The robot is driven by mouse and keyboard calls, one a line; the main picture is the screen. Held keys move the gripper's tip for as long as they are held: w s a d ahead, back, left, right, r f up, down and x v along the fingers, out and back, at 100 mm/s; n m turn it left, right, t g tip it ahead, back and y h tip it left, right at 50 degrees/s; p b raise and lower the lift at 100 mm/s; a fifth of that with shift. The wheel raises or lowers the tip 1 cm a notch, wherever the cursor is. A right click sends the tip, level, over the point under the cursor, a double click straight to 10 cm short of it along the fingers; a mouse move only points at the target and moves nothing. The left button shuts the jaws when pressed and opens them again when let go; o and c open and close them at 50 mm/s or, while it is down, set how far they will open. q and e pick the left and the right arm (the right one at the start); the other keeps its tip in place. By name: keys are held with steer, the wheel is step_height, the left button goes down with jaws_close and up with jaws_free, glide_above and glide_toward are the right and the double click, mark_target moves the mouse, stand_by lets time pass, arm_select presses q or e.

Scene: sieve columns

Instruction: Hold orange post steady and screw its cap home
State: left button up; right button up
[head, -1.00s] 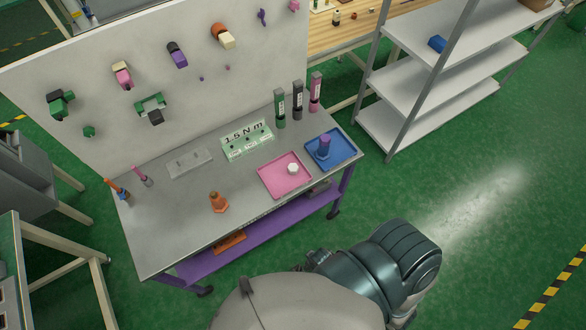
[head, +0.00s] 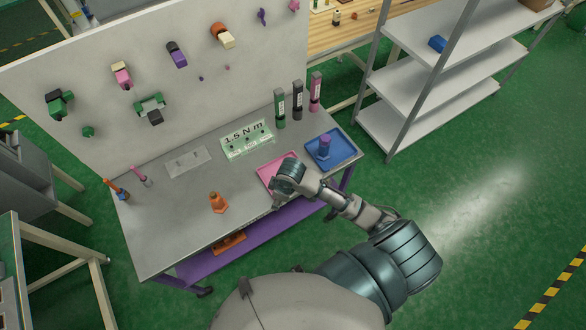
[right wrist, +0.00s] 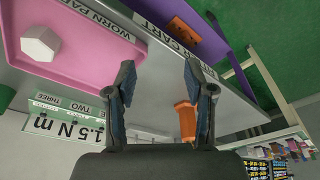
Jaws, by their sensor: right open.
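The orange post (head: 218,203) stands upright on its wider base near the front of the grey bench. In the right wrist view the orange post (right wrist: 187,122) shows partly behind one finger. A white faceted piece (right wrist: 40,43), possibly the cap, lies in the pink tray (right wrist: 85,18); in the head view my right arm hides it. My right gripper (right wrist: 158,78) is open with nothing between its fingers. In the head view it is near the bench's front edge, right of the post and apart from it. My left gripper is not in view.
A blue tray (head: 345,148) with a purple post (head: 324,146) lies right of the pink tray (head: 267,163). A 1.5 N m plate (head: 246,139) and several upright tools stand at the back. A pegboard (head: 200,50) rises behind. The bench's left front is clear.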

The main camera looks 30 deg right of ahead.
steer(key=w+d+r+g+h, duration=0.1)
steer(key=w+d+r, duration=0.9)
steer(key=d+r, duration=0.2)
steer(key=shift+d+n+g+h, duration=0.3)
steer(key=shift+d+n+g, duration=0.05)
steer(key=shift+n+g, duration=0.05)
step_height(320, 180, down, 12)
steer(key=shift+f, duration=0.2)
steer(key=shift+a+f, duration=0.1)
steer(key=f, duration=0.5)
steer(key=shift+w+a, duration=0.1)
steer(key=shift+a, duration=0.15)
